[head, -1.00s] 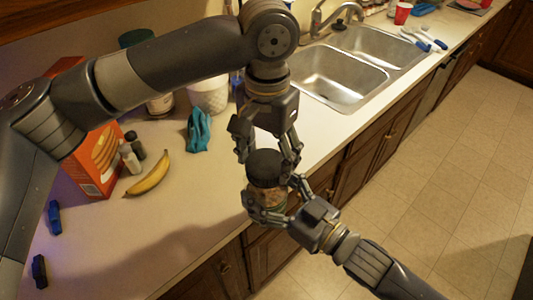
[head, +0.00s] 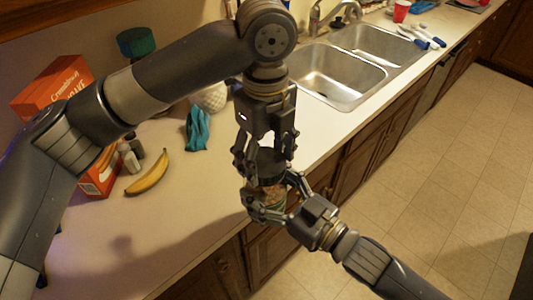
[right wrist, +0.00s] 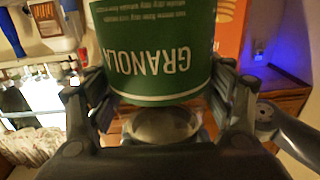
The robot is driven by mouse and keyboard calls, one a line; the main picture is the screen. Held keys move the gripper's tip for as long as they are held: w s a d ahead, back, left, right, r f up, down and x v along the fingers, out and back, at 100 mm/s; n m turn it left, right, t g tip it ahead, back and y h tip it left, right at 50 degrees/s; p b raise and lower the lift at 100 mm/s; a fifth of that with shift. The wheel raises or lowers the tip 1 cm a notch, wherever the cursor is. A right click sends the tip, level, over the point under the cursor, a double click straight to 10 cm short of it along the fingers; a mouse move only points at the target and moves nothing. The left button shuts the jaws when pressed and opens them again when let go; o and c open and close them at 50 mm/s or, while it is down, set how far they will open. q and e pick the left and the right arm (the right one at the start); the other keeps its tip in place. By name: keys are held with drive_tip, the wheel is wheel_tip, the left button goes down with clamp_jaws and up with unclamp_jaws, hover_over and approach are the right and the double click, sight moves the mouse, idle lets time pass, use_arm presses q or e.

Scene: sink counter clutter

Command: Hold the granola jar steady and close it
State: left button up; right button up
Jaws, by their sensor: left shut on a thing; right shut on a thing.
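The granola jar (head: 272,192) is upright at the counter's front edge, with its black lid (head: 268,160) at its top. In the right wrist view its green label reads GRANOLA upside down (right wrist: 155,50). My left gripper (head: 265,158) points down from above, with its fingers shut around the lid. My right gripper (head: 272,207) comes from the front right and is shut around the jar's body below the lid. Its fingers flank the jar in the right wrist view. The fingers partly hide the lid and jar; I cannot tell how tightly the lid sits.
A banana (head: 149,173), small bottles (head: 131,157), an orange-red box (head: 62,88) and a teal cloth (head: 198,130) lie or stand left on the counter. A double sink (head: 335,75) is behind right. The counter's front left is clear.

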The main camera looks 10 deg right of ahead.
use_arm(q)
drive_tip(key=m, duration=0.5)
drive_tip(key=shift+w+a+m, duration=0.1)
drive_tip(key=shift+a+m, duration=0.05)
drive_tip(key=shift+m, duration=0.15)
drive_tip(key=m, duration=1)
drive_tip(key=shift+w+m, duration=0.1)
drive_tip(key=shift+m, duration=0.2)
drive_tip(key=m, duration=0.5)
drive_tip(key=shift+m, duration=0.3)
drive_tip(key=o, duration=0.7)
